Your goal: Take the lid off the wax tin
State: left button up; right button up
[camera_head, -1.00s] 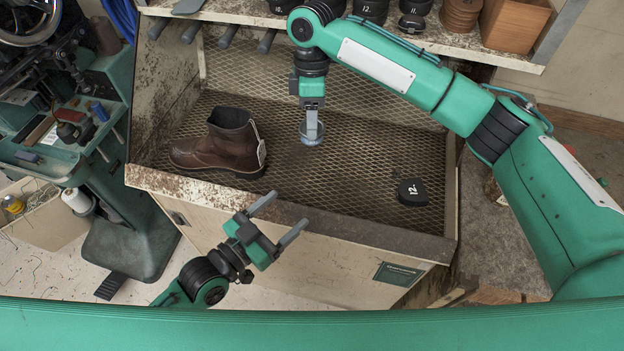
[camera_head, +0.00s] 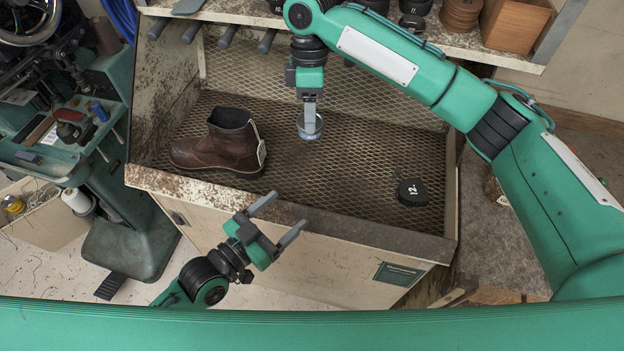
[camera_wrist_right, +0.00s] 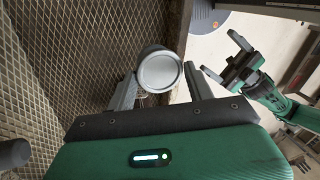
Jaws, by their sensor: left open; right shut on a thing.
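The wax tin (camera_head: 310,128), a small round grey can, is in my right gripper (camera_head: 310,118) above the mesh tray. In the right wrist view the tin (camera_wrist_right: 160,71) shows a round, rimmed face and a short grey side, with the right gripper's fingers (camera_wrist_right: 160,88) on either side. I cannot tell whether the lid is on it. My left gripper (camera_head: 278,219) is open and empty, below and left of the tin, in front of the bench's front edge. It also shows in the right wrist view (camera_wrist_right: 221,56).
A brown boot (camera_head: 218,146) stands at the left of the mesh tray (camera_head: 340,181). A black block marked 12 (camera_head: 412,192) lies at its right. A shelf (camera_head: 400,33) with blocks and a wooden box runs along the back. The tray's middle is free.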

jog(key=s+a, duration=0.2)
jog(key=s, duration=0.5)
jog(key=s+a, duration=0.2)
jog(key=s, duration=0.6)
jog(key=shift+a, duration=0.35)
dwell(0.3)
jog(key=shift+f, duration=0.4)
dwell(0.4)
jog(key=shift+w+x, duration=0.2)
jog(key=shift+x, duration=0.7)
jog(key=shift+w+x, duration=0.25)
jog(key=shift+x, duration=0.65)
jog(key=shift+w+x, duration=0.2)
jog(key=shift+x, duration=0.6)
jog(key=shift+w+x, duration=0.2)
jog(key=shift+x, duration=0.55)
jog(key=shift+s+f, duration=0.1)
pick_arm(q)
jog(key=c, duration=1.1)
